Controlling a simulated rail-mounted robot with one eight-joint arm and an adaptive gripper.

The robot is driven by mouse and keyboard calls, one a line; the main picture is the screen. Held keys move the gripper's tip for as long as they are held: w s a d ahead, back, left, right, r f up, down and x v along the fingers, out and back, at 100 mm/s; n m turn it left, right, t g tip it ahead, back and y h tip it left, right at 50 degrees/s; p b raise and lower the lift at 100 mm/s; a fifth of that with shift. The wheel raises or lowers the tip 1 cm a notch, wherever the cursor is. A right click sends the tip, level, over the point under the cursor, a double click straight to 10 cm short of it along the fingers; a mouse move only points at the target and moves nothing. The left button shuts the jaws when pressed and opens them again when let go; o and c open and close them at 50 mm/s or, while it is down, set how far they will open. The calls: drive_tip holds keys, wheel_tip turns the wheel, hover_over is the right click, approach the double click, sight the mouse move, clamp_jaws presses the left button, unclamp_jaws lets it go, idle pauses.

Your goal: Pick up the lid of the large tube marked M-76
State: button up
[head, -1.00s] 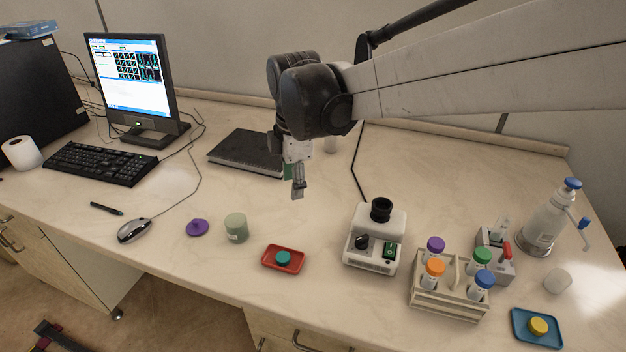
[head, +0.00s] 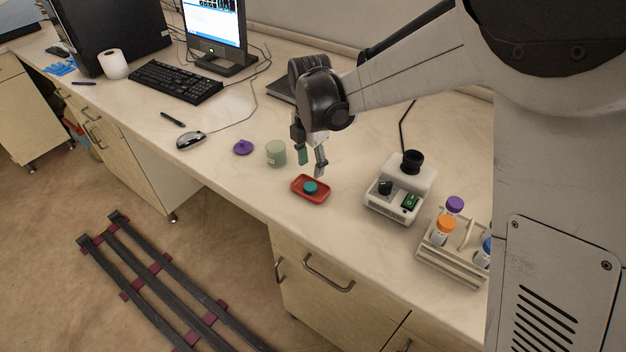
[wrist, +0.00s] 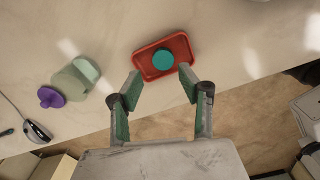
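My gripper (head: 312,166) is open and empty above the bench, just behind the red tray; its fingers (wrist: 160,84) spread on either side of the tray's near edge in the wrist view. A teal round lid (head: 310,187) lies in the red tray (head: 324,197); it also shows in the wrist view (wrist: 163,59). A wooden rack (head: 450,268) at the right holds capped tubes, among them a purple-capped tube (head: 454,204) and an orange-capped tube (head: 445,226). A blue-capped tube (head: 487,246) is partly hidden by my body. No M-76 marking is readable.
A pale green jar (head: 276,153) and a purple knobbed lid (head: 243,147) stand left of the tray. A white device (head: 401,190) with a black top stands to its right. A mouse (head: 190,140) lies further left. The bench's front edge is close to the tray.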

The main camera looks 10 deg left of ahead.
sight(311, 186)
drive_tip(key=shift+s+f, duration=0.15)
drive_tip(key=shift+f, duration=1.55)
drive_tip(key=shift+s+f, duration=0.15)
drive_tip(key=shift+f, duration=1.55)
drive_tip(key=c, duration=0.4)
